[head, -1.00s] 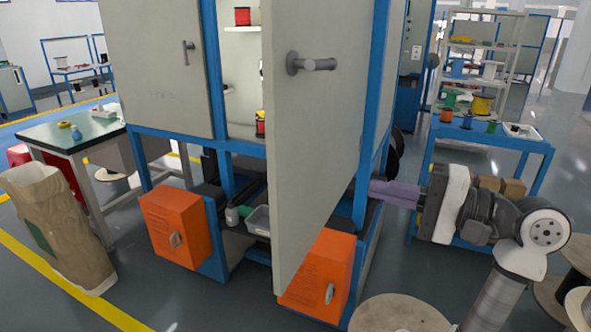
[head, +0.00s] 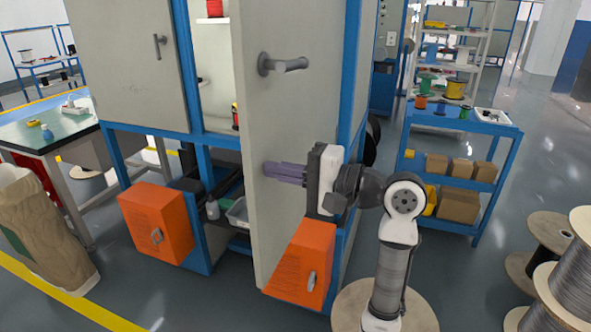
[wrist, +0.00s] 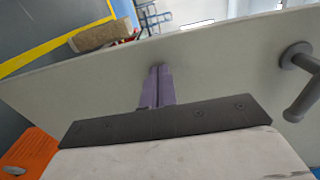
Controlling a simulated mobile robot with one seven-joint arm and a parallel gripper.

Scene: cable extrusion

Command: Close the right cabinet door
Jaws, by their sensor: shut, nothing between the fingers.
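The right cabinet door (head: 288,105) stands partly open, a grey-white panel hinged at the blue frame on its right. Its dark round-based handle (head: 283,64) is on the outer face, high up, and also shows at the right of the wrist view (wrist: 298,68). My gripper (head: 268,169) is shut and empty, its purple fingers reaching to the lower outer face of the door, below the handle. In the wrist view the fingertips (wrist: 158,68) are at the door panel; exact contact is hard to tell. The left cabinet door (head: 130,65) is shut.
Orange boxes (head: 157,224) sit low on the cabinet frame, one (head: 305,262) just below my gripper. A blue cart (head: 470,128) with spools and cartons stands to the right. Large cable reels (head: 565,260) stand at the lower right. A paper sack (head: 40,230) is at the left.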

